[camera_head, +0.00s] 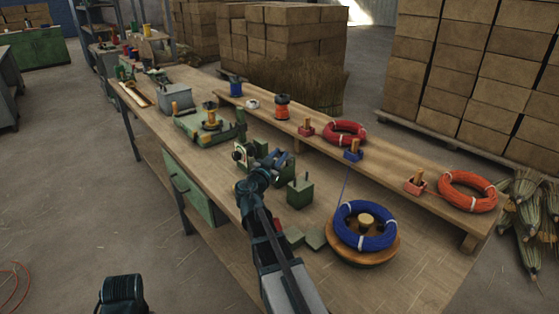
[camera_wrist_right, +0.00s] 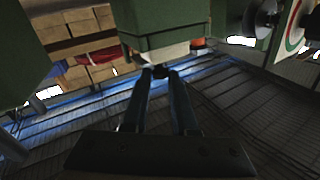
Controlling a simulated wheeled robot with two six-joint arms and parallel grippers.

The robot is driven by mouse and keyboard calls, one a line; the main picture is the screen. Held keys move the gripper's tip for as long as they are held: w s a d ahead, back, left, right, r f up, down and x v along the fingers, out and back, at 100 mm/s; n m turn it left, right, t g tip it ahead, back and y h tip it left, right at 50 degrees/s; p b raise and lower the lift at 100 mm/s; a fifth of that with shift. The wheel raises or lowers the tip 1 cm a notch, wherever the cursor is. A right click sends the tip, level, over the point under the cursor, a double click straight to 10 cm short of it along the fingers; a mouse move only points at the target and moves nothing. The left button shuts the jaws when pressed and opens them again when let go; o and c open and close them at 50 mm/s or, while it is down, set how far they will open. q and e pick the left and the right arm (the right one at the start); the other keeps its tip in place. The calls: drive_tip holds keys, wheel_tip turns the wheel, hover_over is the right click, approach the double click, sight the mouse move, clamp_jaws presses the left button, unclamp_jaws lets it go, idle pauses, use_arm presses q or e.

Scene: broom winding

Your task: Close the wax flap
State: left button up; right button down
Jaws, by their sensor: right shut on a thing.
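My right gripper (camera_head: 254,165) reaches over the workbench to a small green device with a round white dial (camera_head: 241,154). In the right wrist view, the two fingers (camera_wrist_right: 160,74) close around a small dark piece (camera_wrist_right: 160,72) just under a green block (camera_wrist_right: 165,25). A pale strip (camera_wrist_right: 190,50) shows along that block's lower edge. I cannot tell for sure which part is the wax flap or how far it is open; the gripper and arm hide part of the device in the head view.
The raised shelf (camera_head: 395,162) carries red and orange wire coils and small spools. A blue coil (camera_head: 364,225) sits on a round wooden turntable (camera_head: 362,256) on the bench's right. A green block with a peg (camera_head: 300,193) stands close beside my right wrist. Bare bench (camera_head: 415,265) lies front right.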

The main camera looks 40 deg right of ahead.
idle(0.4)
drive_tip(key=c, duration=0.7)
unclamp_jaws()
drive_tip(key=v, duration=1.3)
drive_tip(key=shift+a+f, duration=0.15)
drive_tip(key=shift+a, duration=0.2)
drive_tip(key=shift+s, duration=0.15)
